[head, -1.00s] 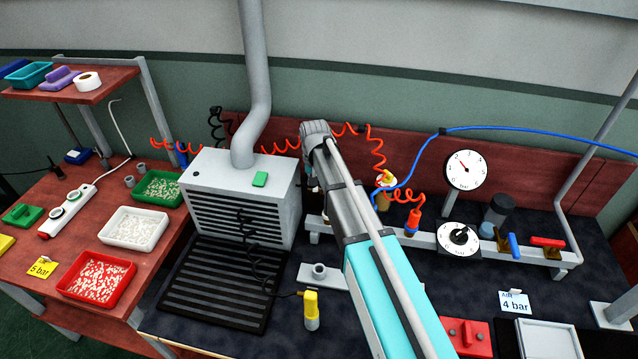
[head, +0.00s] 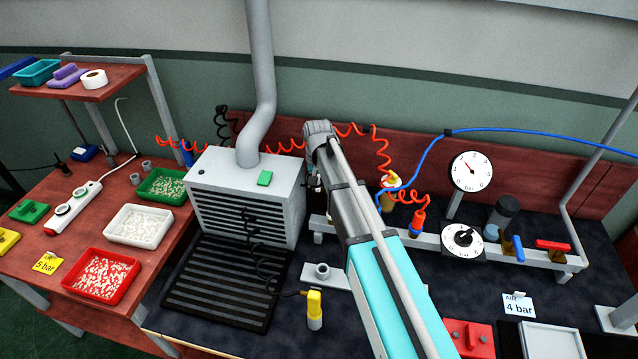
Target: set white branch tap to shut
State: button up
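No white tap lever can be clearly made out in the head view. A small white-topped brass fitting (head: 389,181) shows just right of my arm, on the grey air rail (head: 345,229); I cannot tell if it is the white branch tap. My arm crosses in front of the rail's left part and hides what is there. My gripper (head: 315,186) is mostly hidden behind my wrist, near the left end of the rail. Its fingers cannot be made out, nor whether it touches anything.
A blue tap lever (head: 518,248) and a red tap lever (head: 552,244) sit at the rail's right. A pressure gauge (head: 471,171) and a dial (head: 462,239) stand left of them. A grey vented box (head: 247,200) stands left of my arm. Red coiled hose (head: 381,150) hangs behind.

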jog(key=shift+r, duration=0.1)
notch_tip(320, 180, up, 9)
jog(key=p, duration=0.9)
jog(key=shift+r+p, duration=0.45)
jog(key=shift+p, duration=0.1)
